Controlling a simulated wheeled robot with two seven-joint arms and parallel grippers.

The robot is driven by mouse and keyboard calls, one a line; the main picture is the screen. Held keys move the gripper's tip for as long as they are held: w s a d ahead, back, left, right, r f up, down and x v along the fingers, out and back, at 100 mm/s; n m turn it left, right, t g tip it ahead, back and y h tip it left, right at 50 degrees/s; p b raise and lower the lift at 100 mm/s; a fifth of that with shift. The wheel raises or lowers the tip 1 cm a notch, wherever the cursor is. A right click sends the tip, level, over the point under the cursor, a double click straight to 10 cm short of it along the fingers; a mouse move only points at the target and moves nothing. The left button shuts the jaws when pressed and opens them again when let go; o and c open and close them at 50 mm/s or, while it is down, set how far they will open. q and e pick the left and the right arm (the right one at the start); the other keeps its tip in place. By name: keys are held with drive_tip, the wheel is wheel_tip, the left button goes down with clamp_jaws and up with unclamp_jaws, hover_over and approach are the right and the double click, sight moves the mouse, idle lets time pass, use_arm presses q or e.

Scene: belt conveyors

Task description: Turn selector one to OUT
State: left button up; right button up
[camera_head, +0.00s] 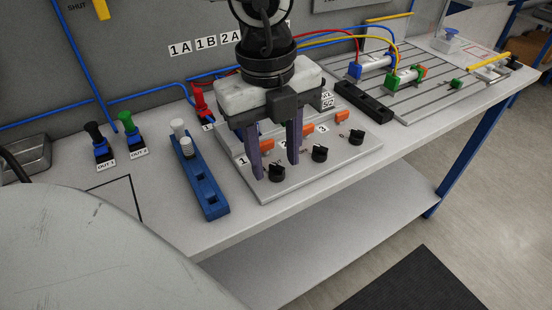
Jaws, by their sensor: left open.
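Selector one is the black knob (277,173) at the near left of a grey panel (300,182), in the row nearest the label 1. Two similar black knobs, selector two (320,154) and selector three (357,137), sit to its right. My left gripper (276,169) points down over the panel with its two purple fingers apart. In the picture selector one shows between the fingertips; no grip on it is visible. Whether the fingers are level with the knob or above it, I cannot tell. The knob's pointing direction is too small to read. My right gripper is not in view.
A blue holder (209,192) with white cylinders stands left of the panel. Orange parts (342,117) sit behind the knobs. Fittings marked OUT 1 (99,143) and OUT 2 (132,133) stand farther left. A black bar (364,102) and a slotted plate with cylinders lie right.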

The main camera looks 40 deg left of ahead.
use_arm(q)
drive_tip(key=shift+w+f, duration=0.1)
drive_tip(key=shift+f, duration=0.65)
clamp_jaws()
